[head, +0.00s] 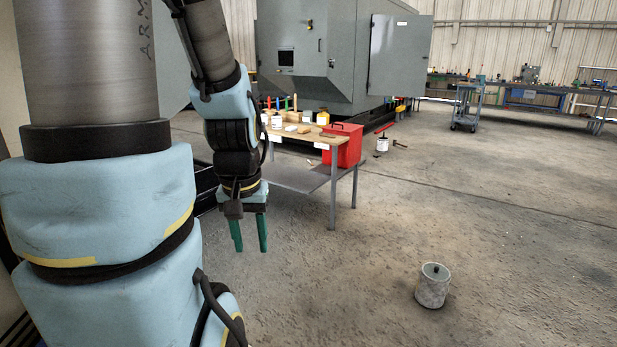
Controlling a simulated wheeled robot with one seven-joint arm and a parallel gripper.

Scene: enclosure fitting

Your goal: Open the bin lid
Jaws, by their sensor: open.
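A small grey round bin (432,291) stands upright on the concrete floor at the lower right. Its lid (435,271) has a dark knob on top and appears to be on the bin. My gripper (250,248) hangs with its two green fingers pointing down, left of the bin in the picture and well apart from it. The fingers are spread with nothing between them.
A workbench (333,139) with a red box (349,148) and several small items stands behind my gripper. A white can (382,144) is on the floor beyond. A large grey machine (350,60) fills the back. Floor around the bin is clear.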

